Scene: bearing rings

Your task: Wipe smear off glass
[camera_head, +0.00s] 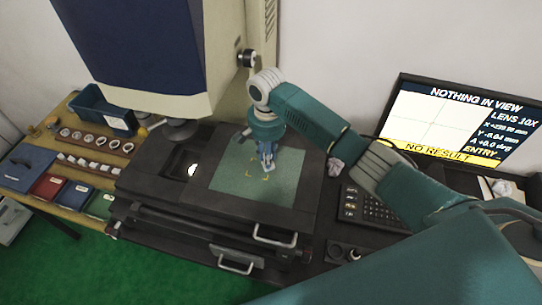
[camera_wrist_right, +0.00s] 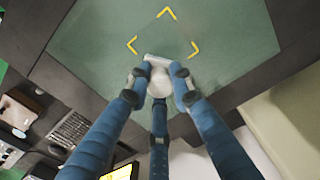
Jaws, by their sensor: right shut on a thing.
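The glass (camera_head: 230,180) is a pale green pane set in the dark stage, with yellow corner marks near its middle. It also shows in the right wrist view (camera_wrist_right: 240,40). My right gripper (camera_head: 267,163) is over the glass, just behind the yellow marks. In the right wrist view, its blue fingers (camera_wrist_right: 160,82) are shut on a white wad (camera_wrist_right: 157,62), which is at or close to the glass; contact is not certain. I cannot make out a clear smear. My left gripper is not in view.
A monitor (camera_head: 462,118) reads "NOTHING IN VIEW". A keypad (camera_head: 368,206) and a crumpled wad (camera_head: 334,167) lie right of the stage. A blue bin (camera_head: 100,108), a rack of rings (camera_head: 95,139) and coloured trays (camera_head: 75,193) are at left. The machine's tall housing stands behind the stage.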

